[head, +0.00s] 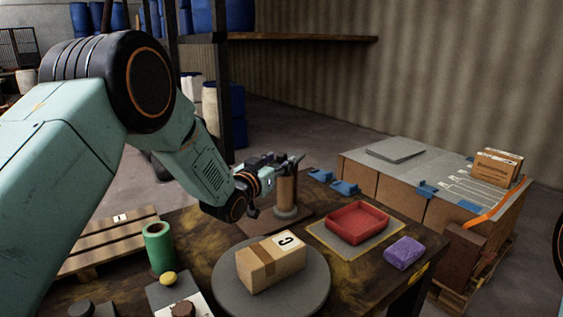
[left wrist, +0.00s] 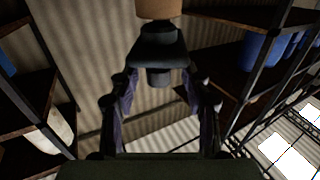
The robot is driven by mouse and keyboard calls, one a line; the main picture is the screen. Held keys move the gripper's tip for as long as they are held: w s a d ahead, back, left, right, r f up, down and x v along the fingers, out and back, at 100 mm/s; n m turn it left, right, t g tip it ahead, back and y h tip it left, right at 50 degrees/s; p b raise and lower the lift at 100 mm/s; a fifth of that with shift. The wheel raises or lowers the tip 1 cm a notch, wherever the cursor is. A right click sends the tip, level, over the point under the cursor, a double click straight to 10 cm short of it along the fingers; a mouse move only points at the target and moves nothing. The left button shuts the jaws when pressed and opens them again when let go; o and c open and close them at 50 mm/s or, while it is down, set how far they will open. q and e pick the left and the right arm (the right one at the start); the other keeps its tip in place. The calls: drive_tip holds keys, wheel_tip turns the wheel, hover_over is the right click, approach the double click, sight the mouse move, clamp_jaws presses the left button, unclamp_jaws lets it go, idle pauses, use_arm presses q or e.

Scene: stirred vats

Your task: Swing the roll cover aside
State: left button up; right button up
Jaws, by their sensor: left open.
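A brown roll (head: 286,191) stands upright on a round grey base on the table's far side, on a dark square plate. The roll's lower part shows; its top is mostly hidden by my left gripper (head: 288,164), which reaches in from the left at the height of the roll's top. The left wrist view shows the end of the brown roll (left wrist: 158,8), with a dark cover-like piece (left wrist: 157,55) next to it. This piece lies in line with my open left fingers, one on either side; I cannot tell whether they touch it. My right gripper is not in view.
A cardboard box (head: 270,262) sits on a grey round turntable (head: 228,291) in front. A red tray (head: 357,221) and purple block (head: 404,252) lie to the right. A green cylinder (head: 159,247) and yellow knob (head: 168,278) stand left. Large boxes (head: 390,188) fill the right background.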

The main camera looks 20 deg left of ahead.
use_arm(q)
drive_tip(key=shift+w+d+r, duration=0.15)
drive_tip(key=shift+w+d, duration=0.25)
drive_tip(key=shift+w, duration=0.25)
drive_tip(key=shift+w+a, duration=0.15)
drive_tip(key=shift+w, duration=0.3)
drive_tip(key=c, duration=0.4)
clamp_jaws()
